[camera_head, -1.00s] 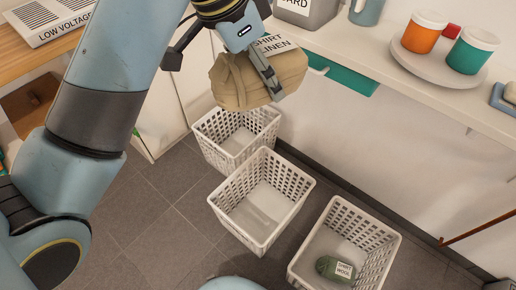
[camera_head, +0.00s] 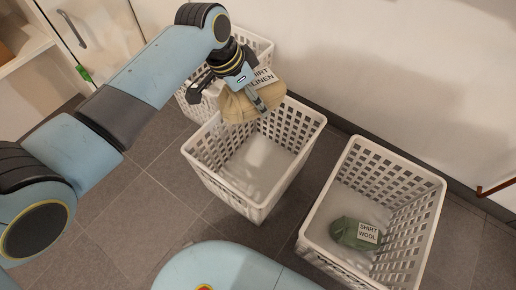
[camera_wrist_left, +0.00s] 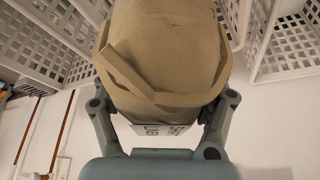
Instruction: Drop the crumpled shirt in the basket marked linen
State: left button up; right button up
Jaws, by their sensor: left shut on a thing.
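The crumpled shirt (camera_head: 252,101) is a tan bundle with a white label reading "SHIRT LINEN". My left gripper (camera_head: 259,92) is shut on it and holds it above the back rim of the middle white basket (camera_head: 204,177). In the left wrist view the shirt (camera_wrist_left: 165,45) fills the space between both fingers. A back-left basket (camera_head: 262,45) is partly hidden behind my left arm. A right basket (camera_head: 432,215) holds a green bundle (camera_head: 350,233) labelled "SHIRT WOOL". I see no readable marking on any basket. My right gripper is not in view.
The baskets stand on a grey tiled floor (camera_head: 150,215) near a pale wall (camera_head: 400,70). A white cabinet (camera_head: 100,35) stands at the upper left. A brown rod (camera_head: 497,187) juts in at the right edge.

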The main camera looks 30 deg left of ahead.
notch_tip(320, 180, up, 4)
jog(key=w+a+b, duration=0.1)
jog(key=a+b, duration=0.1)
jog(key=b, duration=0.4)
pick_arm(q)
notch_tip(320, 180, down, 15)
jog(key=b, duration=0.4)
jog(key=shift+s+a+r, duration=0.15)
jog(key=shift+s+a, duration=0.15)
jog(key=shift+s, duration=0.05)
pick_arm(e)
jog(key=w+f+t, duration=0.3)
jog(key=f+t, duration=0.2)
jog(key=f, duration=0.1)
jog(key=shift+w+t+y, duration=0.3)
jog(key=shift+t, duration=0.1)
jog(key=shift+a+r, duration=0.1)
pick_arm(q)
jog(key=o, duration=1.2)
jog(key=shift+o, duration=0.2)
jog(key=v, duration=1.2)
jog(key=shift+s, duration=0.1)
